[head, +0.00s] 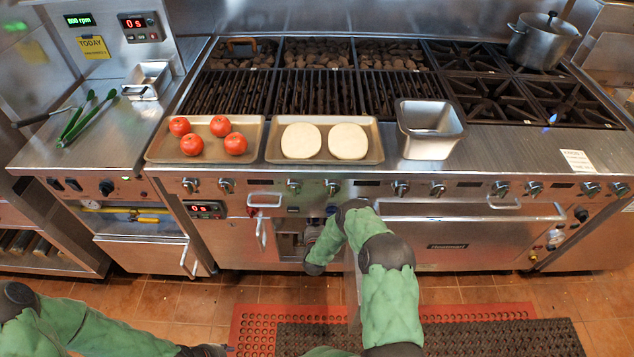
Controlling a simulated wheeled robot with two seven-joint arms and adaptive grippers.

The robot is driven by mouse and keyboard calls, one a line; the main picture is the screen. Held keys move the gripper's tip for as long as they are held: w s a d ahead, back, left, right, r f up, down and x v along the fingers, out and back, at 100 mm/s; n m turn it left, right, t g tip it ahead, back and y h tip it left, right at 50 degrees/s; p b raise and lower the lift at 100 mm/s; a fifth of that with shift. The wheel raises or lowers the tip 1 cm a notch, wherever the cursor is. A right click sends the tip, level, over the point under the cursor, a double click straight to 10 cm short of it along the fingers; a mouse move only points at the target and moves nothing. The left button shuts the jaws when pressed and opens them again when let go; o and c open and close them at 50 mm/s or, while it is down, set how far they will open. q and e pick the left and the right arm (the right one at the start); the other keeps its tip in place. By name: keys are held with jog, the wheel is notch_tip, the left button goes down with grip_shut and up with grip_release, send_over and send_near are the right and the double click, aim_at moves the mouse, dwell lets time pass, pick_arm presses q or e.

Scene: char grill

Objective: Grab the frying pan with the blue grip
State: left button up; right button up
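No frying pan with a blue grip can be made out in the head view. My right arm reaches forward from the bottom edge, bends in front of the grill counter and points down toward an open cabinet space (289,243) under the counter. Its gripper is hidden behind the arm or inside the cabinet. Inside the open space, partly covered by my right arm, are items too small to identify.
On the counter are a tray with several tomatoes (152,153), a tray with two pale round pieces (273,151) and a metal container (430,148). Green tongs (78,120) lie on the left counter. A pot (541,44) stands back right, near a small blue flame (552,119).

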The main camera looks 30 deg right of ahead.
jog(key=shift+b+x, duration=0.3)
jog(key=shift+x, duration=0.9)
grip_shut()
jog(key=shift+r, duration=0.2)
jog(key=shift+r, duration=0.1)
